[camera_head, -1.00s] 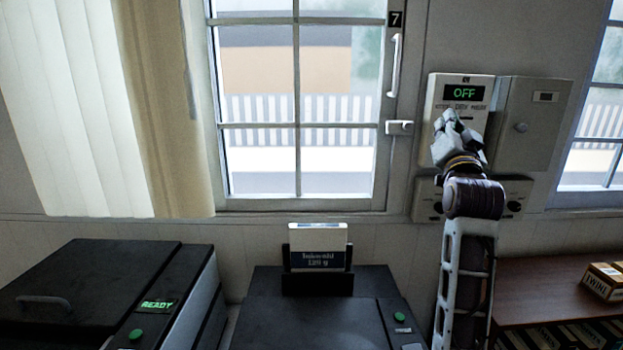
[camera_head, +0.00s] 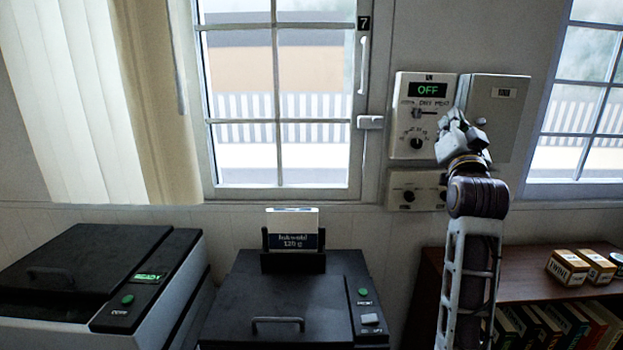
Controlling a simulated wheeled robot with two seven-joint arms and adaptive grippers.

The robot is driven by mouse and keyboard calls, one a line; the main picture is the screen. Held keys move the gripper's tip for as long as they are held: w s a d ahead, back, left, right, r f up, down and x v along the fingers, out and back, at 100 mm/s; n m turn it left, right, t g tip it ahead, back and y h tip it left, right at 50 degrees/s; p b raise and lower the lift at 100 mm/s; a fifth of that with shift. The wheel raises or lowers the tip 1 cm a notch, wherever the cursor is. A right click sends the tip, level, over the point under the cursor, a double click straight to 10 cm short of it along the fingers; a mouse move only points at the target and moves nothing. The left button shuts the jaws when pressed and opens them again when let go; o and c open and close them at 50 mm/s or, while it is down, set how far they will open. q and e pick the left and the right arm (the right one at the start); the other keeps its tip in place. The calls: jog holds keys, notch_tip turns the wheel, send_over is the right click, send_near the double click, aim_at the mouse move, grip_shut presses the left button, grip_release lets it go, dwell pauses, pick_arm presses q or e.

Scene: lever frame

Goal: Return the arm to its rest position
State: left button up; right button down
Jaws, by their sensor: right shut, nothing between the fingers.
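My right arm rises from the bottom right, and its gripper (camera_head: 460,128) is shut and empty. In the picture it overlaps the right edge of a white wall control panel (camera_head: 399,125) and the lower part of the grey box beside it. The panel has a display (camera_head: 428,90) reading OFF, a small slider (camera_head: 424,112) and a round dial (camera_head: 416,144). I cannot tell whether the gripper touches the wall units. My left gripper is not in view.
A lower knob panel (camera_head: 405,207) sits partly behind my right wrist. A dark shelf (camera_head: 520,270) with twine boxes (camera_head: 567,267) and books stands at right. Two black-topped machines (camera_head: 80,260) (camera_head: 275,295) stand at left and centre. A window (camera_head: 280,160) with a latch is behind.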

jog(key=s+a+f+n+g+y, duration=0.1)
jog(key=s+a+f+n+g, duration=0.15)
jog(key=f, duration=1.05)
jog(key=s+a+f+n+g+y, duration=0.15)
jog(key=f+g, duration=0.25)
jog(key=f, duration=0.8)
jog(key=s+a+f+n+g+y, duration=0.1)
jog(key=s+f+n+g+y, duration=0.15)
jog(key=f, duration=1.05)
jog(key=s+a+f+n+g, duration=0.2)
jog(key=s+f+g, duration=0.3)
jog(key=s+f, duration=0.75)
jog(key=s+a+f+n+g, duration=0.2)
jog(key=s+f+g, duration=0.3)
jog(key=s+f, duration=0.75)
notch_tip(320, 180, down, 27)
jog(key=s+g, duration=0.1)
jog(key=s, duration=0.2)
jog(key=s+d+f, duration=0.3)
jog(key=s+f, duration=0.8)
jog(key=s+d+f+g, duration=0.1)
jog(key=s+d+f, duration=0.3)
jog(key=s+f, duration=0.7)
jog(key=shift+s+f, duration=0.35)
jog(key=shift+f, duration=0.3)
